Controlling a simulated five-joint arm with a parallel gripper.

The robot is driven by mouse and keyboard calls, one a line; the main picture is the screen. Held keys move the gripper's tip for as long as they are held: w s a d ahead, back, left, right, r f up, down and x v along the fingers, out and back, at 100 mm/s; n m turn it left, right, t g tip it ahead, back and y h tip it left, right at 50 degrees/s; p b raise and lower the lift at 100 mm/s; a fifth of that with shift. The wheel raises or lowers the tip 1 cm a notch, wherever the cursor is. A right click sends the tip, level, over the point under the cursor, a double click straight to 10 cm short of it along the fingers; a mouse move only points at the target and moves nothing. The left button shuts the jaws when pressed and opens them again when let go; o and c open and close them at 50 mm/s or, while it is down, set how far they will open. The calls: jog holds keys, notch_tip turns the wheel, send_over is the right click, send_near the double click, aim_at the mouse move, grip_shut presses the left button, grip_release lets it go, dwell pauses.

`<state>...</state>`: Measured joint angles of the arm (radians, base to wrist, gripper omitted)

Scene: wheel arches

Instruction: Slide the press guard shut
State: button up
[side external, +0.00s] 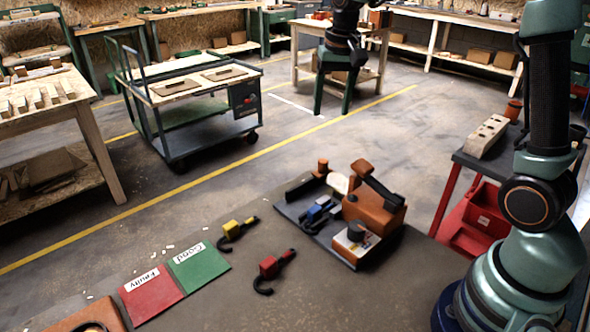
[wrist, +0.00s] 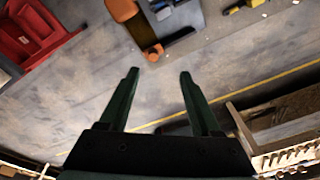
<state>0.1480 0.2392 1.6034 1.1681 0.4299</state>
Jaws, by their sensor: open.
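A small press station (side external: 336,255) stands on the grey work surface in the side view. It has an orange block (side external: 372,212), a sloping black bar (side external: 381,186) and a blue part (side external: 319,210) beside it. Another black bar and a short orange post (side external: 323,167) are at its far edge. I cannot tell which part is the guard, or how far it stands open. My gripper (side external: 332,112) hangs above and beyond the station, fingers down, open and empty. In the wrist view my gripper (wrist: 159,76) has its fingers apart, with the orange post (wrist: 153,53) beyond them.
Yellow (side external: 231,230) and red (side external: 269,268) hooked clamps lie left of the station. A red card (side external: 152,296) and a green card (side external: 198,268) lie further left. A red cart (side external: 468,226) stands to the right. A trolley (side external: 178,110) stands behind on open floor.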

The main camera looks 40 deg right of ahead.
aim_at(323, 160)
jog(key=w+d+f, duration=0.1)
jog(key=f, duration=0.5)
jog(key=w+d+f+m+g, duration=0.1)
jog(key=w+f, duration=0.1)
jog(key=f, duration=0.4)
jog(key=w+d+f+m, duration=0.1)
jog(key=f, duration=0.4)
jog(key=shift+w+d+f, duration=0.2)
jog(key=shift+w+f, duration=0.05)
jog(key=shift+f, duration=0.15)
grip_shut()
jog(key=shift+r, duration=0.1)
dwell(0.6)
